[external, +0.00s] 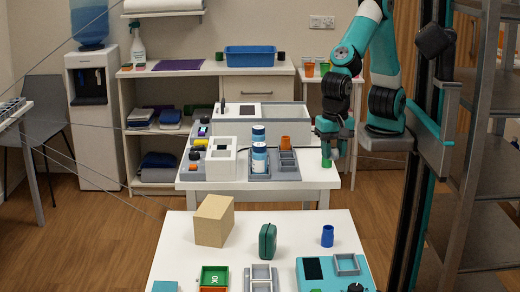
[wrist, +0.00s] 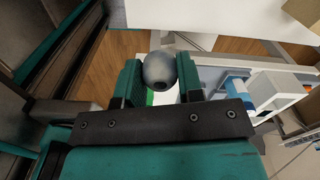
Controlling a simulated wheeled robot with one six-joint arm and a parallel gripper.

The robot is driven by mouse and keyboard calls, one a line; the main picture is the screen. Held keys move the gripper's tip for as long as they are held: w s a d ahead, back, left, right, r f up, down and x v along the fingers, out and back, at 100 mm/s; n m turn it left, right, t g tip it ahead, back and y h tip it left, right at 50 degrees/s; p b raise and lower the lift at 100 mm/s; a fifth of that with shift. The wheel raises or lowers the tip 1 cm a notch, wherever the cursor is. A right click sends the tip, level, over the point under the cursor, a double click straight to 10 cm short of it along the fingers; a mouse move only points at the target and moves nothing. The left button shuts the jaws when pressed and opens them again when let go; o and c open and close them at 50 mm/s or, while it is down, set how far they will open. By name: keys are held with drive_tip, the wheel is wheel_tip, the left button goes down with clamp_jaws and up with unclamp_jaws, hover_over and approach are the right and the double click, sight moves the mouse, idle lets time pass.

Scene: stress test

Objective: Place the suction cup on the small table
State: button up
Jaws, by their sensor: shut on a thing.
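My gripper (external: 328,146) hangs over the right end of the middle white table. In the wrist view my gripper (wrist: 160,85) is shut on a grey rounded thing with a dark hole, which I take as the suction cup (wrist: 160,68). The cup sits between the two teal fingers. In the external view I cannot make it out. A small green thing (external: 327,162) shows just below the fingers; I cannot tell whether it touches them. A small white table (external: 337,80) stands at the back right, partly hidden by my arm, with orange and green cups on it.
The middle table holds a white block with square openings (external: 221,160), blue-and-white cans (external: 259,158) and a grey tray (external: 288,163). A front table (external: 190,240) carries a tan box (external: 214,221), a green case (external: 267,241) and a blue cup (external: 327,236). A metal rack (external: 480,150) stands at right.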

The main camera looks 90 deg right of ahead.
drive_tip(key=shift+w+d+r+p, duration=0.15)
drive_tip(key=shift+d+r+p, duration=0.15)
drive_tip(key=shift+p, duration=0.45)
drive_tip(key=w+d+r+n+p, duration=0.25)
drive_tip(key=d+p, duration=0.35)
drive_tip(key=p, duration=0.6)
wheel_tip(320, 180, up, 5)
drive_tip(key=n+p, duration=0.1)
drive_tip(key=p, duration=1.2)
hover_over(321, 175)
drive_tip(key=shift+n, duration=0.25)
wheel_tip(321, 175, down, 16)
drive_tip(key=b, duration=0.6)
drive_tip(key=shift+s+d+r, duration=0.1)
drive_tip(key=shift+d+r, duration=0.05)
drive_tip(key=shift+r, duration=0.1)
drive_tip(key=shift+f+p, duration=0.35)
drive_tip(key=shift+f, duration=1.8)
drive_tip(key=shift+f, duration=0.1)
drive_tip(key=o, duration=0.9)
